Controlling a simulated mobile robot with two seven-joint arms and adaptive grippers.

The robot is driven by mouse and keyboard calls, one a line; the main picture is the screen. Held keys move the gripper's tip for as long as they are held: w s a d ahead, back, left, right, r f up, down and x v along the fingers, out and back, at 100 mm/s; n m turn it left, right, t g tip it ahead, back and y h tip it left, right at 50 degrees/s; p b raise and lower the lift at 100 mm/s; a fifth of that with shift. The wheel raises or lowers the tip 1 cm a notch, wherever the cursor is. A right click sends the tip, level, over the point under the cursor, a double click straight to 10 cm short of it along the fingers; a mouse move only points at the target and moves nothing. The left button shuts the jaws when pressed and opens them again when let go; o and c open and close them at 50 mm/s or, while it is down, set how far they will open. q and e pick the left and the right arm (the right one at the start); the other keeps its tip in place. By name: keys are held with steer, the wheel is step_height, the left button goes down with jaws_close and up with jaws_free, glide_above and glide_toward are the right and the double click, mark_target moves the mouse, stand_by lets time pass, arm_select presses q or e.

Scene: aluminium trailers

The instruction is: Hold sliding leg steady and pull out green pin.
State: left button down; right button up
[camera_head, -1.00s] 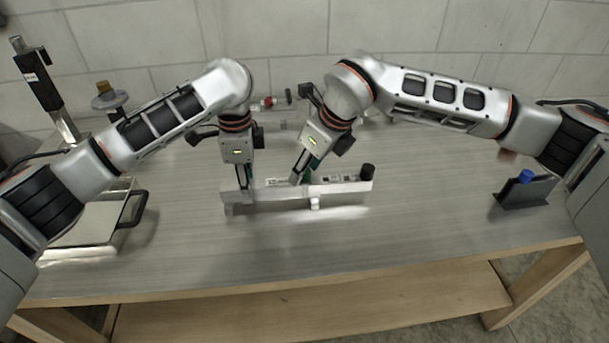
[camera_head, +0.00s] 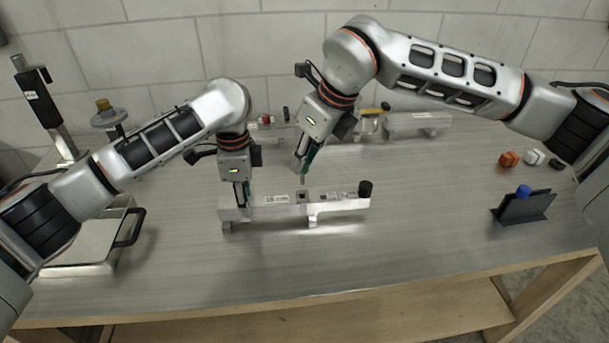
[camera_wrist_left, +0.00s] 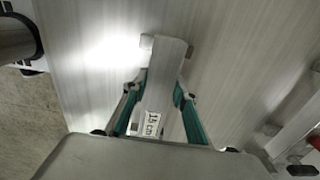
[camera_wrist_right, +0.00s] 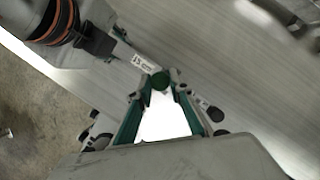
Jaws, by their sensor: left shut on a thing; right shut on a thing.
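The sliding leg (camera_head: 340,204) is a silvery aluminium bar lying across the middle of the table, with a 15 cm label and a black knob (camera_head: 365,187) at its right end. My left gripper (camera_head: 241,197) is shut on the bar near its left end; the left wrist view shows the bar (camera_wrist_left: 168,58) between its fingers. My right gripper (camera_head: 305,168) is shut on the green pin (camera_wrist_right: 160,81), whose round green head shows between the fingertips in the right wrist view. The pin's shank (camera_head: 303,181) hangs just above a dark square on the bar's top.
A metal plate with a black handle (camera_head: 130,228) and a dark upright post (camera_head: 40,88) stand at the left. A black holder with a blue knob (camera_head: 524,191) is at the right, with small orange (camera_head: 509,158) and white pieces behind it. More aluminium parts (camera_head: 418,122) lie at the back.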

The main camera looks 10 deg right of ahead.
steer(key=shift+r, duration=1.2)
arm_select(q)
steer(key=c, duration=1.5)
jaws_free()
